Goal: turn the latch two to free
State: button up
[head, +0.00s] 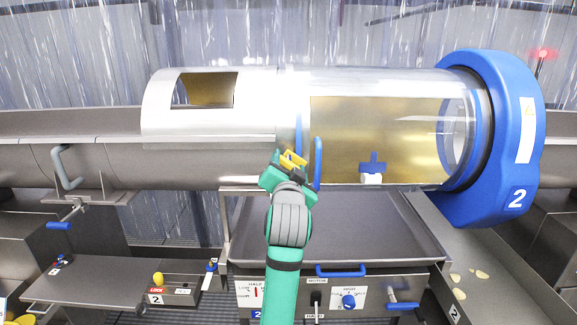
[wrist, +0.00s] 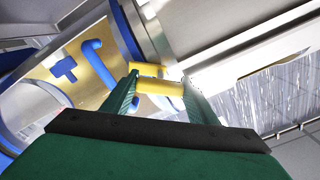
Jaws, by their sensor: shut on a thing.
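The yellow latch (head: 294,159) is at the drum's lower middle, beside the blue band where the steel cover meets the clear section. In the wrist view the yellow latch (wrist: 162,88) lies crosswise between my fingertips. My gripper (head: 286,165) is shut on it, with one finger on each side; in the wrist view the green fingers of my gripper (wrist: 160,82) meet its ends. The drum's blue end housing (head: 518,145) carries a number 2. The latch's pivot is hidden, and I cannot tell its turn position for sure.
A blue upright handle (head: 318,163) stands just right of my gripper. A control box (head: 345,295) and a grey tray (head: 330,225) are below.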

jog(key=m, duration=0.6)
jog(key=shift+m, duration=0.3)
jog(key=m, duration=0.4)
jog(key=shift+d+m, duration=0.1)
jog(key=shift+m, duration=0.2)
jog(key=o, duration=1)
jog(key=shift+o, duration=0.2)
jog(key=shift+s, duration=0.55)
jog(key=s, duration=0.9)
jog(key=shift+s, duration=0.4)
